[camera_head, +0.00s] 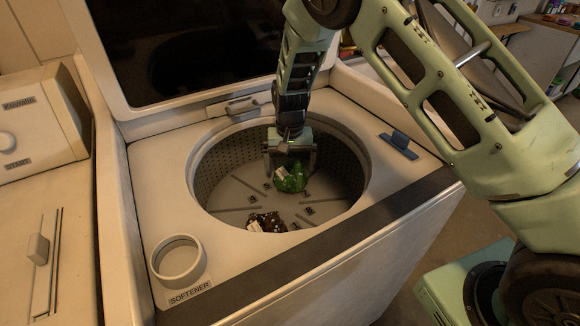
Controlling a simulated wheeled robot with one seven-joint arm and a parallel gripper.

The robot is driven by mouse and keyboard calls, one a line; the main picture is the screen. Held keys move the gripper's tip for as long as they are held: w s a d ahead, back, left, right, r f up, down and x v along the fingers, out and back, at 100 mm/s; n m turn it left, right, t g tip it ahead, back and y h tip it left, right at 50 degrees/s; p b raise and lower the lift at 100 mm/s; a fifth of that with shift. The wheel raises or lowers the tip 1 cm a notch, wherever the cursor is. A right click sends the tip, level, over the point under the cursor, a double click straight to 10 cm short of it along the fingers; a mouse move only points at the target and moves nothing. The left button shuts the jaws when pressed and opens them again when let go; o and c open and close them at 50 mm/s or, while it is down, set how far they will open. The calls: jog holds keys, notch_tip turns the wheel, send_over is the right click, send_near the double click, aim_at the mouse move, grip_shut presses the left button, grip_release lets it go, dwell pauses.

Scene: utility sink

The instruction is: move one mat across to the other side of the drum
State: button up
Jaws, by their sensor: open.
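The drum (237,190) is a round, perforated metal tub in the top of a white washing machine. A green crumpled mat (291,180) lies on the drum floor toward the back right, with a white tag at its left. A dark brown mat (268,222) with pale specks lies near the front of the drum, partly cut off by the rim. My gripper (291,160) points down inside the drum, open, directly above or around the back of the green mat. Whether its fingers touch the mat I cannot tell.
The raised lid (185,45) stands behind. A softener cup (179,258) is at the front left and a blue latch piece (398,145) at the right. Bare drum floor shows left of the green mat.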

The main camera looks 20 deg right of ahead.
aim_at(290, 169)
notch_tip(290, 169, up, 10)
jog(key=s+a+r+n+y, duration=0.1)
jog(key=s+a+r, duration=0.1)
jog(key=s+a, duration=0.15)
jog(key=s+a+r+n, duration=0.1)
jog(key=s+a+r, duration=0.15)
jog(key=s, duration=0.25)
jog(key=s+r+n, duration=0.1)
jog(key=s+n, duration=0.2)
jog(key=s, duration=0.5)
jog(key=s+r+n, duration=0.2)
jog(key=s, duration=0.7)
jog(key=s+r+n, duration=0.1)
jog(key=s+n, duration=0.2)
jog(key=s, duration=0.6)
jog(key=shift+a+r+n, duration=0.3)
jog(key=shift+a+r, duration=0.05)
jog(key=shift+r, duration=0.05)
jog(key=shift+s+d, duration=0.2)
jog(key=shift+s, duration=0.2)
jog(key=shift+f, duration=0.1)
